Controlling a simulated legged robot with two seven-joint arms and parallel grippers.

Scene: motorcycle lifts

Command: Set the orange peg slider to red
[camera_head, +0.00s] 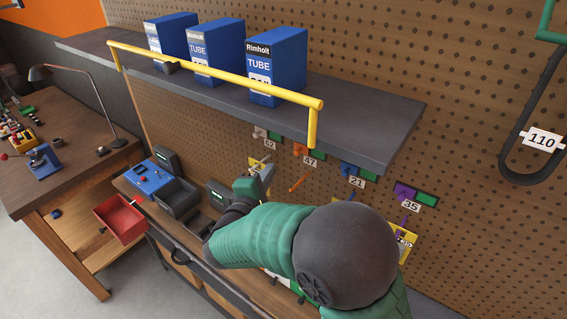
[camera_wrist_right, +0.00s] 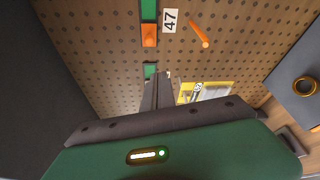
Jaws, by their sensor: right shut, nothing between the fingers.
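The orange slider block (camera_head: 301,150) sits on the pegboard under the shelf, with a green strip showing on its right, above the label 47. An orange peg (camera_head: 298,184) sticks out below it. In the right wrist view the orange block (camera_wrist_right: 149,36) has green above it, and the orange peg (camera_wrist_right: 199,33) is to the right of the label. No red shows on this slider. My right gripper (camera_head: 267,171) is shut and empty, below and left of the orange block. Its fingers (camera_wrist_right: 157,88) point toward the board, apart from block and peg. My left gripper is out of view.
Sliders labelled 62, 21 and 35 share the row; the purple one (camera_head: 404,190) is partly near my arm. A dark shelf (camera_head: 375,120) with a yellow rail (camera_head: 220,75) and blue boxes overhangs them. A red bin (camera_head: 120,220) and grey bins stand left.

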